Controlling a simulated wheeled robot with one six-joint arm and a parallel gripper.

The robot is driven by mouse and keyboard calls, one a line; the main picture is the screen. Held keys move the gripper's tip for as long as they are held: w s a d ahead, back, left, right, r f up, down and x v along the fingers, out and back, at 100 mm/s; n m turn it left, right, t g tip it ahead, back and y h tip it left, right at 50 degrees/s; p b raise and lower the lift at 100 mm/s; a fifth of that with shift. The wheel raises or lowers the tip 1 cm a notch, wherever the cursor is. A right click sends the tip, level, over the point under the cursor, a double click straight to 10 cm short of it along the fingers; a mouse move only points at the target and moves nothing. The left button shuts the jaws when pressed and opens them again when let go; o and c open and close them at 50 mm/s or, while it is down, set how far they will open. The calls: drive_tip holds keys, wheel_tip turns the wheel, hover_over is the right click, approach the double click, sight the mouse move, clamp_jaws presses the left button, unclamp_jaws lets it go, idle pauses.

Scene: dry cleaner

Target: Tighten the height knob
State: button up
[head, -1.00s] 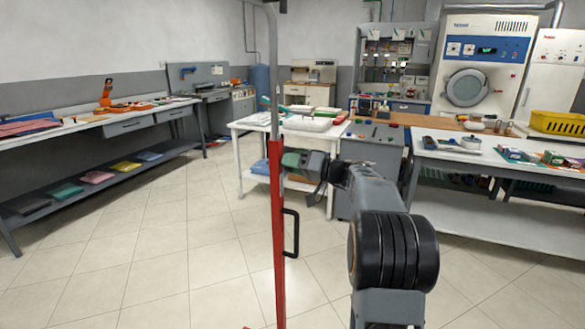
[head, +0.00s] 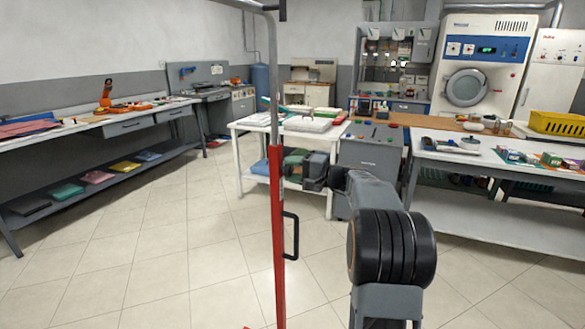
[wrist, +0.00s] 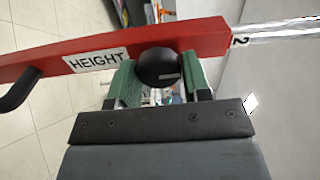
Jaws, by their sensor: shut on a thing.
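A red upright post (head: 277,225) with a thin grey tube (head: 272,80) rising from its top stands in front of me in the head view. In the wrist view the red post (wrist: 205,38) crosses the picture, with a white HEIGHT label (wrist: 96,60) beside a round black height knob (wrist: 159,67). My gripper (wrist: 160,76) has one green-padded finger on each side of the knob and is shut on it. In the head view my gripper (head: 303,170) is at the right of the post, and the knob cannot be made out.
A black handle (head: 292,235) sticks out from the post's right side. A white table (head: 240,128) with trays stands behind it. A long workbench (head: 75,129) is at left and another table (head: 480,157) at right. The tiled floor around the post is clear.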

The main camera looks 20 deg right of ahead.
drive_tip(key=shift+m, duration=0.3)
idle(0.4)
drive_tip(key=o, duration=0.9)
drive_tip(key=shift+c, duration=0.2)
drive_tip(key=v, duration=1.3)
drive_tip(key=shift+s+d, duration=0.25)
drive_tip(key=shift+s, duration=0.1)
